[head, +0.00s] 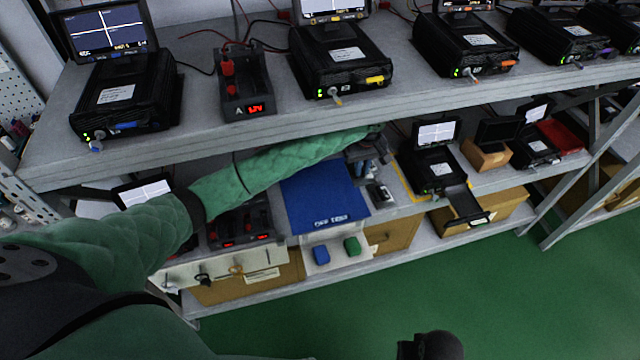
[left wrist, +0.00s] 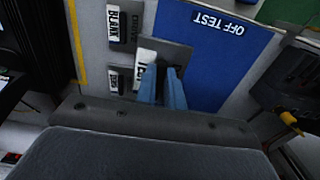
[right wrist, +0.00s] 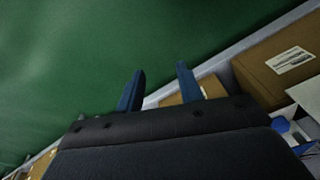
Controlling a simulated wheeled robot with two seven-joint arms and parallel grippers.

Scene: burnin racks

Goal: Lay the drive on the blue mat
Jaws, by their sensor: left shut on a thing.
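The blue mat (head: 327,200) lies on the lower shelf; its edge and white "OFF TEST" lettering show in the left wrist view (left wrist: 211,70). My left gripper (left wrist: 160,76) is shut on a grey drive (left wrist: 177,54) with a white label, partly hidden by the fingers. In that view the drive overlaps the mat's left edge; I cannot tell whether it touches the mat. In the head view my left gripper (head: 368,172) is at the mat's right side. My right gripper (right wrist: 160,78) is open and empty, above the green floor and away from the mat.
Dark pieces with white labels, one reading "BLANK" (left wrist: 121,25), lie left of the held drive in the left wrist view. A black unit with an open tray (head: 466,204) stands right of the mat. The upper shelf (head: 205,118) overhangs my left arm.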

